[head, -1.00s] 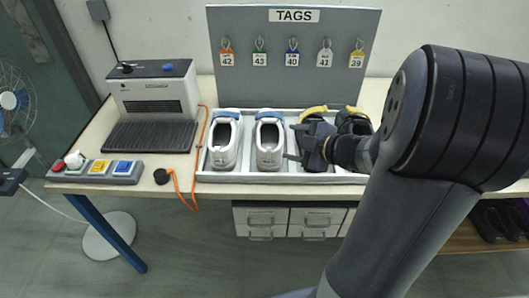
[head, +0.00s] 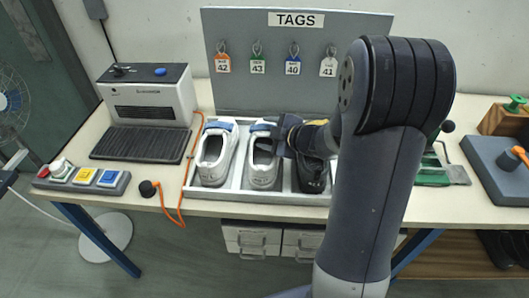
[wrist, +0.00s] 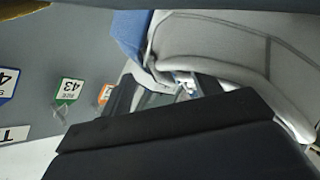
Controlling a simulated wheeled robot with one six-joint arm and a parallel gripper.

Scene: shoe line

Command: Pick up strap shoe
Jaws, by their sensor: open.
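Two white shoes with blue tops, the left one (head: 214,160) and the right one (head: 262,172), stand side by side in a light tray (head: 233,195). A black shoe (head: 312,175) stands right of them, mostly behind my arm. I cannot tell for sure which is the strap shoe. My gripper (head: 279,139) is open over the upper part of the right white shoe. In the wrist view, a pale shoe with a blue part (wrist: 215,45) is very close, beside a dark finger of mine. Any second black shoe is hidden.
A grey board with hanging tags (head: 292,67) stands behind the tray. A black-and-white machine (head: 150,98) and a button box (head: 85,178) are at left, with an orange cord between machine and tray. A grey block (head: 497,168) and green-handled tool are at right.

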